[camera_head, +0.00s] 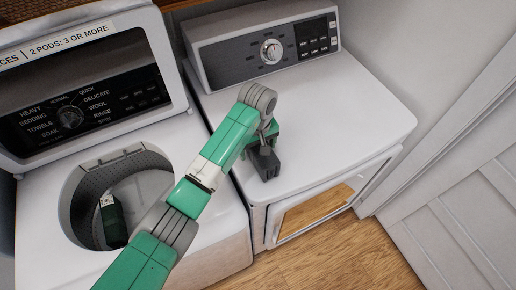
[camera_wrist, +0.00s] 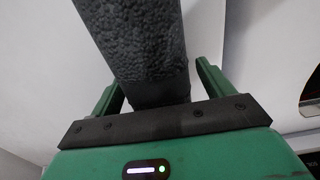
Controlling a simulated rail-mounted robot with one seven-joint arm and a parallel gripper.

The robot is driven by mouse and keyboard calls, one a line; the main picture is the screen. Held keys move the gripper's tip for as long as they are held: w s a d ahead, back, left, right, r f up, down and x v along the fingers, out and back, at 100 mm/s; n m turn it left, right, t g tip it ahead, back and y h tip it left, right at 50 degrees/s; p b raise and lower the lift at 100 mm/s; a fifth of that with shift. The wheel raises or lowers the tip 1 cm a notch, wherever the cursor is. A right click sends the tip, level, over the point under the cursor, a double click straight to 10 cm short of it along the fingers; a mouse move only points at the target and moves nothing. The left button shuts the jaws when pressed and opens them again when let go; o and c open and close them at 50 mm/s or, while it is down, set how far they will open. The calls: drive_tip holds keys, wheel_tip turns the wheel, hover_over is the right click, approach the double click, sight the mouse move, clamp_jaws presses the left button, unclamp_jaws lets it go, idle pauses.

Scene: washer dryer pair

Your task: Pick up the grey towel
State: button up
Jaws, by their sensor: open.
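The grey towel (camera_wrist: 145,45) is a dark, textured block in the wrist view, running up from the gripper's palm between the fingers. In the head view it shows as a small dark grey shape (camera_head: 265,164) at the front left of the dryer top. My gripper (camera_wrist: 163,78) is open, with a green finger on each side of the towel. A gap shows beside the right finger; the left finger is partly hidden behind the towel. In the head view my gripper (camera_head: 264,147) is over the dryer top, and its fingers are hard to make out.
A white panelled door (camera_head: 455,215) is at right.

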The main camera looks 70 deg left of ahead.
drive_tip(key=c, duration=1.3)
drive_tip(key=shift+o, duration=0.2)
drive_tip(key=shift+r, duration=0.1)
drive_tip(key=shift+r, duration=0.3)
drive_tip(key=r, duration=0.1)
drive_tip(key=r+p, duration=0.1)
drive_tip(key=r, duration=0.1)
drive_tip(key=shift+s+d, duration=0.15)
drive_tip(key=shift+d, duration=0.2)
drive_tip(key=s+d+r+p, duration=0.1)
drive_tip(key=s+d+p, duration=0.5)
drive_tip(key=d, duration=0.6)
drive_tip(key=s, duration=0.2)
drive_tip(key=shift+s+d, duration=0.3)
